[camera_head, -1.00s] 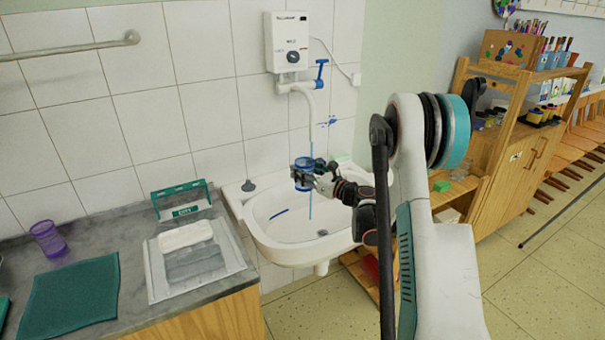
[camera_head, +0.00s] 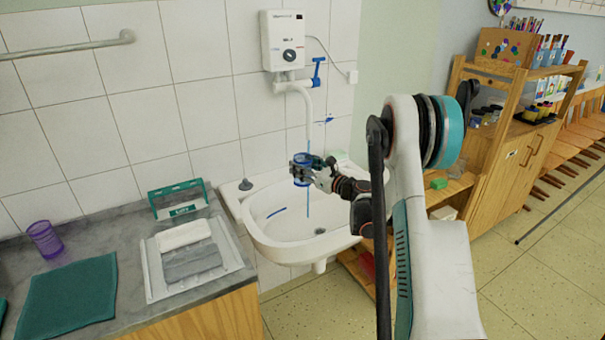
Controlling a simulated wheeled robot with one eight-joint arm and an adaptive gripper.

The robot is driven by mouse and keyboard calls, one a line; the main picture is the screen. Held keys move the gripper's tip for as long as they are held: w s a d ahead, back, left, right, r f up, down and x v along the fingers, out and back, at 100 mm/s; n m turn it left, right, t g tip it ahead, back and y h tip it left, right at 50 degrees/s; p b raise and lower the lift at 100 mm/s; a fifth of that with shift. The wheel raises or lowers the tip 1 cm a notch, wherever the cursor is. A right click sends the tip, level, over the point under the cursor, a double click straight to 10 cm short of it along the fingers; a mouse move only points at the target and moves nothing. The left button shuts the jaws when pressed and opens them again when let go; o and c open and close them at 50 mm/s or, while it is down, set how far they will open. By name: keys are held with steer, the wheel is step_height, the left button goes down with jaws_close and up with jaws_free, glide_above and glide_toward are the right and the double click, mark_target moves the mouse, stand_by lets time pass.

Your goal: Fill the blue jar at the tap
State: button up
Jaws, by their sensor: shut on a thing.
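The blue jar (camera_head: 302,180) is held upright over the white sink basin, under the tap (camera_head: 297,87). My gripper (camera_head: 303,168) is shut on it from the right, and its fingers hide part of the jar. The tap is a white pipe with a blue lever (camera_head: 318,72) and its spout points down at the jar. A thin stream runs down from the spout to the jar. A blue streak shows below the jar towards the basin; I cannot tell whether it passes beside or comes over the jar. The water level inside is not visible.
The white sink (camera_head: 262,232) hangs on the tiled wall. At left is a grey counter (camera_head: 110,228) with a purple cup (camera_head: 45,239), a green cloth (camera_head: 72,297), a tray (camera_head: 158,285) and a green-framed holder (camera_head: 178,200). A wooden shelf (camera_head: 490,165) stands at right.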

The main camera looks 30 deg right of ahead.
steer(key=w+d, duration=0.4)
steer(key=d, duration=0.1)
steer(key=shift+w+b, duration=0.35)
steer(key=shift+w, duration=0.05)
stand_by(0.3)
stand_by(6.7)
